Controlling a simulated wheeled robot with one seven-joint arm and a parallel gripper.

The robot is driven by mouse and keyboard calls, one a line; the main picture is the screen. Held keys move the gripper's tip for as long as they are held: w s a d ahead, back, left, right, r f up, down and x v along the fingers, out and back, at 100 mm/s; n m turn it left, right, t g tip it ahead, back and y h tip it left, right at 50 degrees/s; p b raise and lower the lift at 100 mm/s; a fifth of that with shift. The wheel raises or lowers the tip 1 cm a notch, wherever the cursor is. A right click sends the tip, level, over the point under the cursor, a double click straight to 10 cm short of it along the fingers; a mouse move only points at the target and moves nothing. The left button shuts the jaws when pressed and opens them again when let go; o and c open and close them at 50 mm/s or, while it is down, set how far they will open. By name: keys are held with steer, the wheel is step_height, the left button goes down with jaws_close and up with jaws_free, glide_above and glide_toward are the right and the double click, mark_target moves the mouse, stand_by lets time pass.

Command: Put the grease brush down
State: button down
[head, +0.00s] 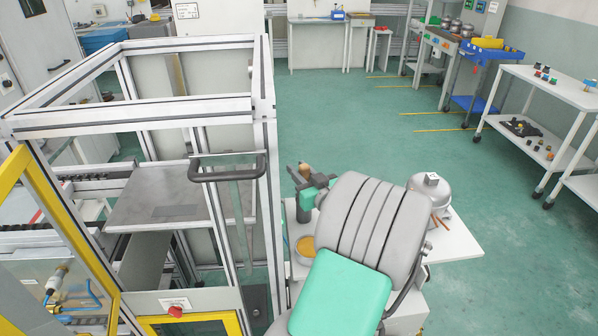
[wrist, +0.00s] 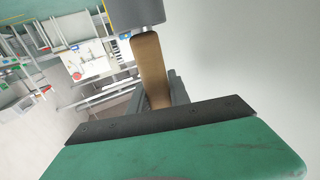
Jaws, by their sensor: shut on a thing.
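My gripper (head: 302,182) is up beside the left part of a small white table (head: 462,240), partly hidden by my own arm. It is shut on the grease brush, whose tan handle (wrist: 150,65) runs up between the fingers in the wrist view, with a dark grey block-like end (wrist: 134,12) at the top. In the head view only a small brown bit of the brush (head: 305,170) shows at the fingers. A round tin with yellow contents (head: 306,246) stands on the table below the gripper. The bristles cannot be made out.
A silver compressor pot (head: 430,190) with copper-coloured pipes stands on the table's right side. A framed machine cell (head: 190,130) with a yellow-edged door (head: 20,190) is close on the left. Shelving trolleys (head: 555,90) stand at right. Green floor behind the table is clear.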

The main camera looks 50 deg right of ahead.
steer(key=shift+f, duration=0.25)
steer(key=c, duration=1.2)
jaws_free()
steer(key=shift+r, duration=0.1)
